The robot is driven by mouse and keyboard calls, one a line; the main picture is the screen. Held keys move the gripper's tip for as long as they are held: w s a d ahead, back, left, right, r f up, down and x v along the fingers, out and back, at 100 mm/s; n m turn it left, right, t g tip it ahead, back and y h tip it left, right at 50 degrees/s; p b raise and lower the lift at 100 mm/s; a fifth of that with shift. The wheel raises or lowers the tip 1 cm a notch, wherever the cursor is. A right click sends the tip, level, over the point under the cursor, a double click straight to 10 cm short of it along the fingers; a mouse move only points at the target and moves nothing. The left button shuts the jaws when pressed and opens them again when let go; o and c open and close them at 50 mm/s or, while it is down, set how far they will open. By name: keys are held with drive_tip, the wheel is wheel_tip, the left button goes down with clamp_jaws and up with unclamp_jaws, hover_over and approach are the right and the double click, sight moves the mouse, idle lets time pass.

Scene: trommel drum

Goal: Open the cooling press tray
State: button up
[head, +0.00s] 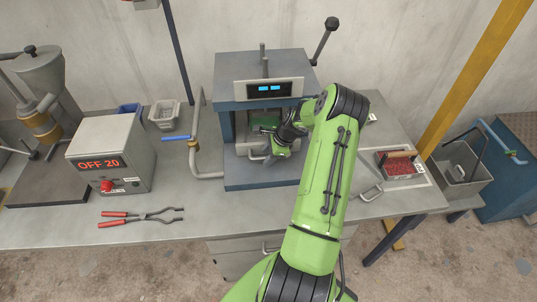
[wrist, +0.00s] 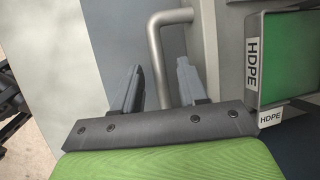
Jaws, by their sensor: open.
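The cooling press (head: 262,66) stands at the back middle of the bench, a blue-grey frame with a lit blue display and a lever on top. Its tray (head: 242,136) sits low inside the frame, with a pale bent handle (head: 254,156) at the front. My gripper (head: 268,160) is at the press opening, by the handle, and the arm hides the right side. In the wrist view the open fingers (wrist: 158,88) stand either side of the grey handle bar (wrist: 156,45). I cannot tell whether they touch it. A green HDPE-labelled block (wrist: 290,60) is at the right.
A control box (head: 110,153) reading OFF 20 and red-handled tongs (head: 140,216) are on the left. The front left bench is mostly clear.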

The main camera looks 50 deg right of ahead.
drive_tip(key=shift+s, duration=0.1)
clamp_jaws()
idle(0.4)
